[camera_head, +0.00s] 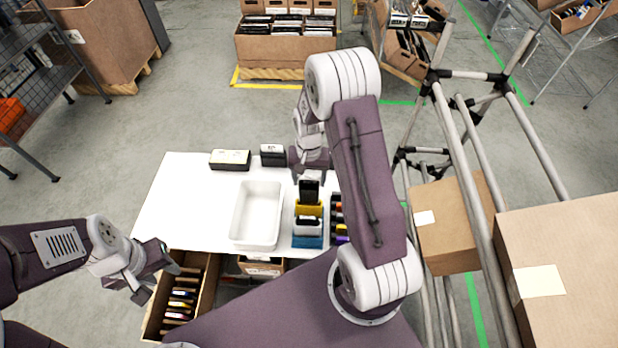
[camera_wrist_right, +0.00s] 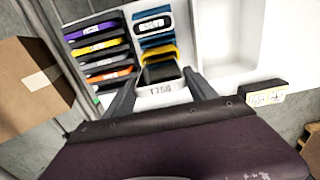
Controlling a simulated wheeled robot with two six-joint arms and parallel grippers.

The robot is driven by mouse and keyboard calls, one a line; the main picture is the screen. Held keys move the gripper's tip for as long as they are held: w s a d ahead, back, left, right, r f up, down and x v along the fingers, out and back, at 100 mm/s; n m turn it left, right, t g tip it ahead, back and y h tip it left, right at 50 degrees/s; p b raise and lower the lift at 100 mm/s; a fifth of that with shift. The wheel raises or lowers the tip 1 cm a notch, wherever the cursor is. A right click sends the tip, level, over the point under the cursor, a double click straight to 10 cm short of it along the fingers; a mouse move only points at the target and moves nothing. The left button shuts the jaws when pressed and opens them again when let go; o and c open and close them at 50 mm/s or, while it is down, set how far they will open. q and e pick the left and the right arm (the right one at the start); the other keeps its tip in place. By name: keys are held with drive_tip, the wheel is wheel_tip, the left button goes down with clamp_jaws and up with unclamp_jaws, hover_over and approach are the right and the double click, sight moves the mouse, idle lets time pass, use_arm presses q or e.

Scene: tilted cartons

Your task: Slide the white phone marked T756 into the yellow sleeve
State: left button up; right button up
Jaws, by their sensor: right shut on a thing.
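The white phone marked T756 (camera_wrist_right: 161,91) is between the two fingers of my right gripper (camera_wrist_right: 160,76), which is shut on it. Its marked white end faces the wrist camera and its dark face (camera_head: 309,188) shows in the head view. The yellow sleeve (camera_head: 309,209) is right at the phone's lower end; its yellow edge also shows behind the phone in the wrist view (camera_wrist_right: 157,52). I cannot tell how far the phone is inside it. My right gripper in the head view (camera_head: 309,177) is above the sleeve. My left gripper (camera_head: 153,284) is open and empty, beside the open carton.
A blue sleeve (camera_head: 307,241) with a white-ended phone (camera_wrist_right: 152,25) stands beside the yellow one. A rack of coloured phones (camera_wrist_right: 104,60) is alongside. A white tray (camera_head: 236,240) and two dark boxes (camera_head: 230,160) (camera_head: 272,155) sit on the white table (camera_head: 180,205). A carton (camera_head: 208,292) holds several phones.

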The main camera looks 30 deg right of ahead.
sight(309, 202)
drive_tip(key=shift+s+f+b, duration=0.1)
drive_tip(key=shift+f+b, duration=0.4)
drive_tip(key=shift+f, duration=0.4)
drive_tip(key=shift+f+b, duration=3.25)
drive_tip(key=shift+f, duration=1.4)
drive_tip(key=shift+f, duration=0.1)
drive_tip(key=o, duration=1.3)
drive_tip(key=shift+o, duration=0.2)
wheel_tip(309, 202, up, 9)
